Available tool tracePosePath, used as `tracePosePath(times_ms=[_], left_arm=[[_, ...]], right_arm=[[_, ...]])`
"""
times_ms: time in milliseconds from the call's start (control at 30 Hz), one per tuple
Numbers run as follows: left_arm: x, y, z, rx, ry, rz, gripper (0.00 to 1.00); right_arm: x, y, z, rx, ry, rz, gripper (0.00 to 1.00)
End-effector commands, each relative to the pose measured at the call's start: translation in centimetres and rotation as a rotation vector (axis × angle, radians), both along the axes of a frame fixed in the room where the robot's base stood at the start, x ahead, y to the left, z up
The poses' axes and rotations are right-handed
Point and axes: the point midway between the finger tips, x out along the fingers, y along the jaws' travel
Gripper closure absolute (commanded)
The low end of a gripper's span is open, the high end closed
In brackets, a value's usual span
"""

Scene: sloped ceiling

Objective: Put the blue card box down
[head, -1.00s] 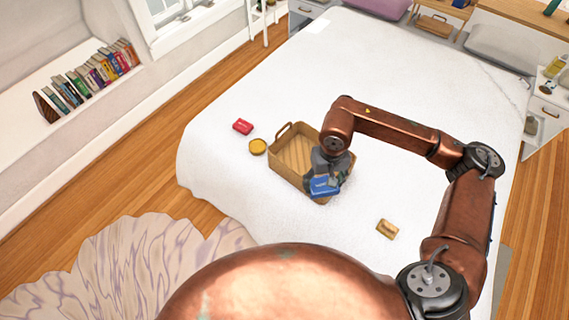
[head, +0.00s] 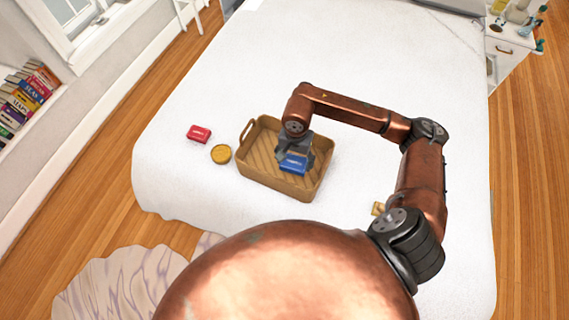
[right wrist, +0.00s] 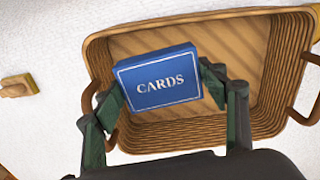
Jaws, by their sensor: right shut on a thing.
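The blue card box (head: 293,163), marked "CARDS", is held between the fingers of my right gripper (head: 290,158). In the right wrist view the card box (right wrist: 158,80) sits between the two dark green fingers of the gripper (right wrist: 165,95), one on each side. The box is over the inside of a tan wicker basket (head: 262,186), which stands on the white bed. The basket (right wrist: 270,75) shows behind the box in the right wrist view. I cannot tell whether the box touches the basket floor. My left gripper is not in view.
A red box (head: 199,134) and a round yellow tin (head: 221,154) lie on the bed left of the basket. A small tan block (head: 378,208) lies right of it, partly behind my arm. The white bed (head: 330,50) is clear beyond the basket.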

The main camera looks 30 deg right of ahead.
Motion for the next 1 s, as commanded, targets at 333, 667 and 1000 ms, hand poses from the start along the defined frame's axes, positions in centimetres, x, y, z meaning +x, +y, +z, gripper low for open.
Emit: tracePosePath(times_ms=[333, 667, 1000], left_arm=[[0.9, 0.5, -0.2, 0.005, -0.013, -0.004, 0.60], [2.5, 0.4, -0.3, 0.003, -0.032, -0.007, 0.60], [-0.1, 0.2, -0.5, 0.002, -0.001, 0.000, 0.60]], right_arm=[[0.6, -0.3, -6.1, 0.001, 0.006, -0.045, 0.62], [0.6, -0.3, -9.4, 0.001, 0.006, -0.044, 0.62], [0.7, -0.3, -10.6, -0.001, 0.003, -0.042, 0.62]])
